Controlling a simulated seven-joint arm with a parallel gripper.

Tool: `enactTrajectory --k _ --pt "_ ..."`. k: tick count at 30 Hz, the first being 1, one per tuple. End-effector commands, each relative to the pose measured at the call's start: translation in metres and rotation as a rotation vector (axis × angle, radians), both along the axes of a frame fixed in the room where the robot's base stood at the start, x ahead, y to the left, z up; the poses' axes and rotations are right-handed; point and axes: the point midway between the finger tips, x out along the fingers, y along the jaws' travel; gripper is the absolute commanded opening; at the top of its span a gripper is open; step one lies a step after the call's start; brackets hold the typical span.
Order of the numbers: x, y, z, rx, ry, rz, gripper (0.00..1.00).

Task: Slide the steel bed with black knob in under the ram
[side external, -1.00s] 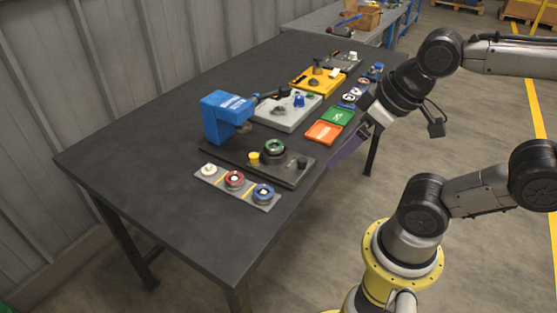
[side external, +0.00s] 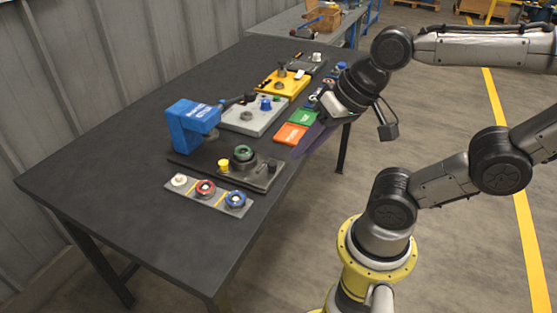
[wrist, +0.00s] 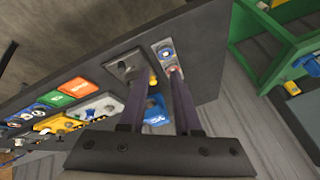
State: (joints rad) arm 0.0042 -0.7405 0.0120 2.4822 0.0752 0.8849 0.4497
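The blue press (side external: 192,127) with its ram head stands at the back of a dark base plate (side external: 180,160). The steel bed (side external: 259,178) lies at the plate's front right and carries a green-ringed part (side external: 243,154), out from under the blue head. Its black knob (side external: 273,165) is at the right end. A yellow knob (side external: 223,166) stands to the left. My gripper (wrist: 158,73) has two long purple fingers set apart, with nothing between them. In the side view my gripper (side external: 298,153) is right of the black knob, apart from it. Fine contact details are too small to tell.
A grey strip (side external: 190,193) with white, red and blue round parts lies in front of the plate. Orange (side external: 290,134) and green (side external: 303,118) tiles, a grey station (side external: 240,122) and a yellow station (side external: 283,84) lie behind. The table's left part is clear.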

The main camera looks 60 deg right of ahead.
Motion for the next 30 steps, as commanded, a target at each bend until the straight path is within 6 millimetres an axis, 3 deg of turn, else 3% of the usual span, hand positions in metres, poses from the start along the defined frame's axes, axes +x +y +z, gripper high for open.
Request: enactTrajectory --k 1,5,8,12,18,24,30 --pt "0.004 0.001 -0.002 0.081 0.022 -0.125 0.21" --pt "0.018 -0.004 -0.008 0.305 0.084 -0.515 0.00" --pt "0.030 -0.017 -0.015 0.480 0.138 -0.858 0.00" --pt "0.046 -0.049 -0.030 0.722 0.202 -1.374 0.00" --pt "0.049 -0.104 -0.054 0.955 0.249 -1.909 0.00" --pt "0.034 -0.142 -0.072 1.021 0.257 -2.117 0.00" --pt "0.027 -0.152 -0.077 1.033 0.248 -2.169 0.00"
